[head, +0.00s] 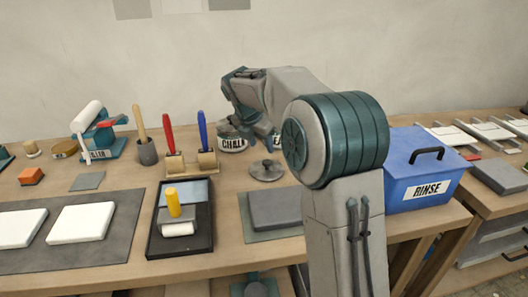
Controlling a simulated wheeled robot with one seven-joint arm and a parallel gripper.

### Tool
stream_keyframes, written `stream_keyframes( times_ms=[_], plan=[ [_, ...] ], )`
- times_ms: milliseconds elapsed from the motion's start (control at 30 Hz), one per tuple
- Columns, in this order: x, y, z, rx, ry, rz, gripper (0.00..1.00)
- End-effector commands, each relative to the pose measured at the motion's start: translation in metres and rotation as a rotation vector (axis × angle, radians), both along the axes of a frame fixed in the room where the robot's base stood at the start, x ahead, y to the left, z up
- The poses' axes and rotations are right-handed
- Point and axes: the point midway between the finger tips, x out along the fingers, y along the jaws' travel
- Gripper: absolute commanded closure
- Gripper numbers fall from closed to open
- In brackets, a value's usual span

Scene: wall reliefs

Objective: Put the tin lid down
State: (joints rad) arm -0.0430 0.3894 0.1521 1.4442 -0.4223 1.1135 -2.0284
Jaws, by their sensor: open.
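The tin lid (265,172), a grey disc with a knob on top, lies flat on the wooden bench, in front of and right of the labelled tin (231,144). The tin stands upright, its top partly hidden by my gripper. My gripper (255,130) is open and empty, pointing down above the bench, behind and above the lid and apart from it. The exact gap between its fingertips and the tin is hard to tell.
A blue RINSE box (420,170) stands right of my arm. Brushes in wooden holders (190,166) stand left of the tin. A grey slab (275,208) on a mat lies in front of the lid. A black tray (181,240) with a roller is at left.

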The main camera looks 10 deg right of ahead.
Motion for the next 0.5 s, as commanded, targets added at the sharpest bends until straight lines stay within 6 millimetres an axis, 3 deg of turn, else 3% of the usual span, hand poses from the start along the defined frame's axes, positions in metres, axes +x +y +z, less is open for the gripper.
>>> stream_keyframes(
  times_ms=[33,200,500],
  plan=[
    [-0.003,0.003,0.011,0.001,-0.003,0.001,0.52],
    [-0.009,0.009,0.033,0.0,-0.001,-0.001,0.52],
    [-0.016,0.011,0.04,0.009,-0.005,-0.025,0.52]
  ],
)
